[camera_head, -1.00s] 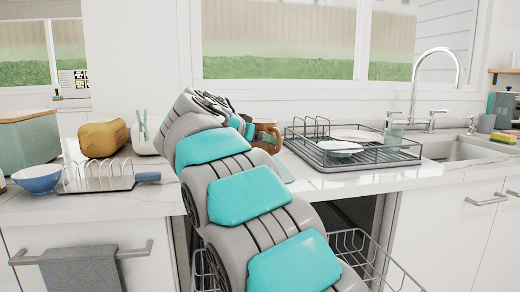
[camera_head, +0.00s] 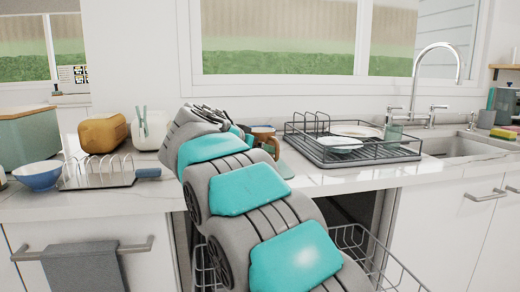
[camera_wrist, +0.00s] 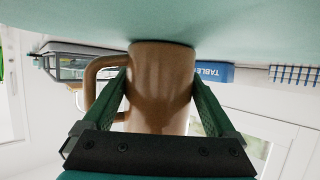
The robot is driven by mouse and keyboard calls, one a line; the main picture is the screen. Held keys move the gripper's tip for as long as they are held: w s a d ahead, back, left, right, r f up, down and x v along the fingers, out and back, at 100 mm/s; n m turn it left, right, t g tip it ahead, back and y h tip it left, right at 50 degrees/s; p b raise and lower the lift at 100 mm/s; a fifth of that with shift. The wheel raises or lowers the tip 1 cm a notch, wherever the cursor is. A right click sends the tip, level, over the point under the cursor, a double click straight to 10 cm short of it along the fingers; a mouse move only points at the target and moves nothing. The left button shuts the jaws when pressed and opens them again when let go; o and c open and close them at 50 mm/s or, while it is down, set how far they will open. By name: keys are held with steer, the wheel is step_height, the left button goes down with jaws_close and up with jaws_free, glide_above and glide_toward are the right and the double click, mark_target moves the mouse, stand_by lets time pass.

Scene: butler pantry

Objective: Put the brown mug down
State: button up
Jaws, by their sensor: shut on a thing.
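The brown mug (camera_wrist: 160,85) is between the two green fingers of my gripper (camera_wrist: 160,100) in the wrist view, with its handle out to the left. My gripper is shut on it. In the head view only part of the mug (camera_head: 265,138) shows, beyond my arm, over or on the white counter (camera_head: 330,178) left of the dish rack. I cannot tell whether the mug's base touches the counter.
A wire dish rack (camera_head: 385,155) with plates stands right of the mug, before the sink (camera_head: 460,147). Below the counter, a wire dishwasher basket (camera_head: 375,260) stands pulled out.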

steer(key=o, duration=1.4)
steer(key=shift+r, duration=0.1)
steer(key=b+v, duration=0.1)
steer(key=v, duration=1.1)
